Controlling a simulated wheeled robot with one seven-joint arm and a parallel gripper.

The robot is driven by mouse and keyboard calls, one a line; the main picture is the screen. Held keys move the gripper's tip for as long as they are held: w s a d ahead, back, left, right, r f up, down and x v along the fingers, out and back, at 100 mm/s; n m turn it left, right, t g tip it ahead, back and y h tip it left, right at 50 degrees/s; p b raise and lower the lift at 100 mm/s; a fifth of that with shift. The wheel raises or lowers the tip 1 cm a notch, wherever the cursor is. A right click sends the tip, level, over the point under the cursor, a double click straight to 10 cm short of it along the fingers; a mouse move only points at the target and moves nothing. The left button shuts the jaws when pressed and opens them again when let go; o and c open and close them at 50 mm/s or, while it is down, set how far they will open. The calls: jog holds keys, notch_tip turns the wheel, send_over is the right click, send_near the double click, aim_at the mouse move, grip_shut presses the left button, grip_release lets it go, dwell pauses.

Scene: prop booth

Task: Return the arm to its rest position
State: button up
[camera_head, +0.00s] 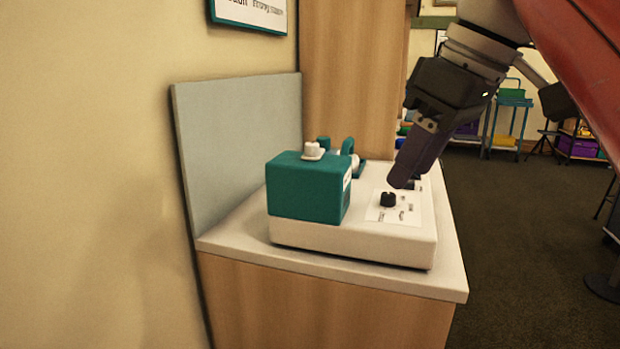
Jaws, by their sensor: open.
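My gripper (404,180) hangs down from the upper right, above the control panel of a white and teal machine (310,190). The gripper is empty, and its fingertips are just above and to the right of a black knob (388,199) on the panel. From this angle I cannot tell if the tips touch the panel; the gap between the fingers is mostly hidden. My arm reaches from the upper right corner down to the machine.
The machine stands on a wooden counter with a pale top (450,270). A grey back panel (240,140) and a wooden column (352,80) stand behind it. A beige wall (90,180) closes the left. Dark open floor (530,260) lies right, with a teal cart (512,103) far back.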

jog(key=s+d+f+m+t+h, duration=0.1)
jog(key=s+f+m, duration=0.1)
jog(key=f, duration=0.9)
jog(key=s+d+f+m+h, duration=0.1)
jog(key=f+m, duration=0.3)
jog(key=f, duration=0.6)
jog(key=s+d+f+m+t+h, duration=0.1)
jog(key=s+f+m, duration=0.2)
jog(key=f, duration=0.8)
jog(key=shift+s+d+f+t, duration=0.25)
jog(key=shift+s+f+t, duration=0.05)
jog(key=shift+s, duration=0.3)
